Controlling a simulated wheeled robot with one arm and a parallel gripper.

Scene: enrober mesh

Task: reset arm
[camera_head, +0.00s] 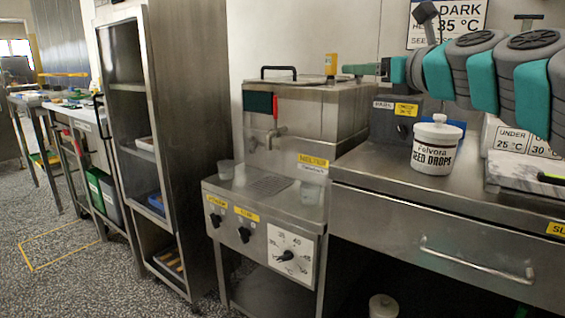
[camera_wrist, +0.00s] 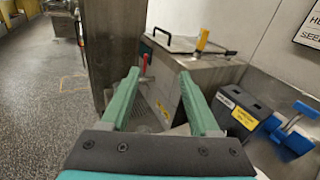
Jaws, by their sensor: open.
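My arm, grey and teal, reaches in from the upper right in the head view. My gripper (camera_head: 352,70) points left, with its green fingers above the right side of the steel tank machine (camera_head: 310,110). In the wrist view my gripper (camera_wrist: 160,85) shows two green fingers spread wide apart with nothing between them. The tank machine (camera_wrist: 185,75) lies beyond the fingers, with its lid handle, red-handled tap and yellow upright piece in sight. No object is held.
A white lidded "SEED DROPS" jar (camera_head: 436,145) stands on the steel counter (camera_head: 385,170) below my arm. A grey box (camera_head: 395,122) with labels is behind it. A tall open steel rack (camera_head: 180,120) is at left; the floor (camera_head: 80,285) there is clear.

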